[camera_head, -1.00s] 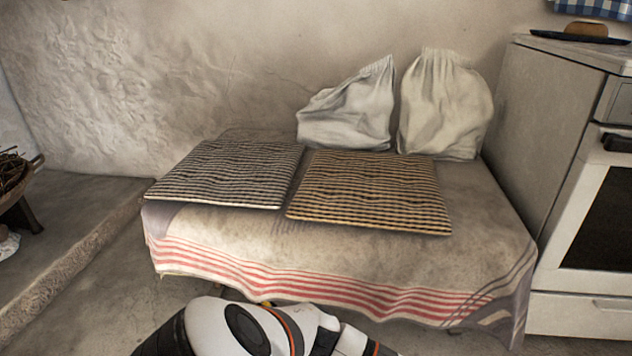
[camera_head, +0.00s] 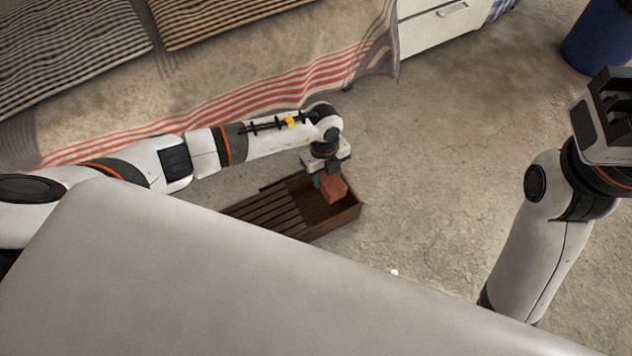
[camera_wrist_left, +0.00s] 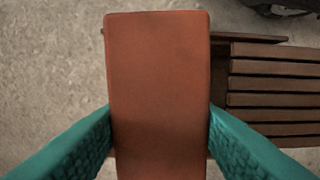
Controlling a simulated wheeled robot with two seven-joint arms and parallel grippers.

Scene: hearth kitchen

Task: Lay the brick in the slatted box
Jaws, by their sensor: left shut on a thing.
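My left gripper (camera_head: 326,183) is shut on the orange-red brick (camera_head: 334,189), pointing down at the slatted box. In the left wrist view the brick (camera_wrist_left: 160,90) sits between teal fingers, its long side running up the picture. The dark wooden slatted box (camera_head: 272,214) is on the floor, with slats on its left part and an open part at its right end. The brick shows over that right end; whether it touches the bottom I cannot tell. In the wrist view the slats (camera_wrist_left: 275,85) lie to the right of the brick. My right gripper (camera_head: 606,115) is raised at the right; its fingers are unclear.
A white cabinet (camera_head: 440,22) and a blue bin (camera_head: 598,38) are at the back. The concrete floor (camera_head: 440,160) right of the box is mostly clear.

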